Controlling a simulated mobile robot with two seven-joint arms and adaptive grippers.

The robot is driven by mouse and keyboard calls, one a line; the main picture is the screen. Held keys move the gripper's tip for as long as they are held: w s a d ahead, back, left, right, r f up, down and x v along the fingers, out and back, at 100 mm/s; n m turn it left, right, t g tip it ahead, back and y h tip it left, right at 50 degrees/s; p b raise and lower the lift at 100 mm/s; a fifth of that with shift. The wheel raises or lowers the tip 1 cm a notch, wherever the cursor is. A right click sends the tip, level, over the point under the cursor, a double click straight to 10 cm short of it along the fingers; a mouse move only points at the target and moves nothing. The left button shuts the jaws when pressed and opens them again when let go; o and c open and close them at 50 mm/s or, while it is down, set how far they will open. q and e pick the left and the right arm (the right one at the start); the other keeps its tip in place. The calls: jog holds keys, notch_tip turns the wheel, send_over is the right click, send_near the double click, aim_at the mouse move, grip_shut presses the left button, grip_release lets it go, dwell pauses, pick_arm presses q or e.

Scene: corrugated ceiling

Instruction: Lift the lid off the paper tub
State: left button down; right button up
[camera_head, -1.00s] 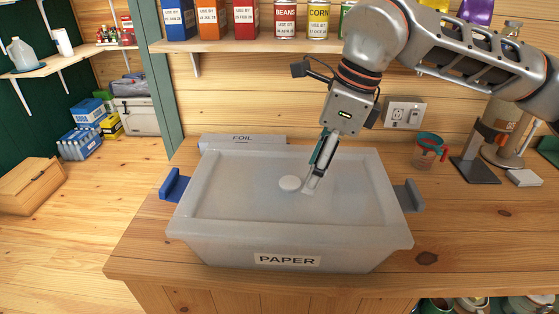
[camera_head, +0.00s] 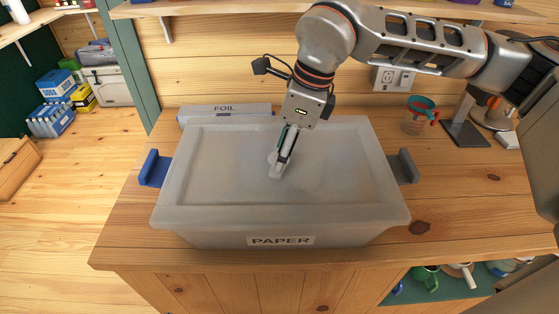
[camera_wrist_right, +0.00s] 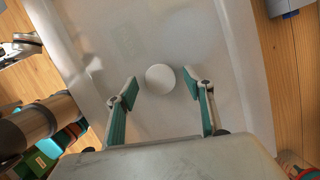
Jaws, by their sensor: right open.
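The paper tub (camera_head: 200,236) is a translucent grey box with a PAPER label, standing on the wooden counter. Its pale lid (camera_head: 335,190) lies flat on top and also shows in the right wrist view (camera_wrist_right: 195,30). A round white knob (camera_head: 271,157) sits in the middle of the lid, partly hidden by my gripper. My right gripper (camera_head: 279,172) points down at the knob from behind. In the right wrist view its two green-padded fingers (camera_wrist_right: 159,82) are spread, with the knob (camera_wrist_right: 160,79) between their tips; contact cannot be told.
A blue clasp (camera_head: 153,168) sticks out at the tub's left, a grey one (camera_head: 405,166) at its right.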

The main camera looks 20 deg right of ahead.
jog(key=shift+f, duration=0.2)
jog(key=c, duration=1.3)
jog(key=shift+w+r, duration=0.1)
jog(key=shift+r, duration=0.1)
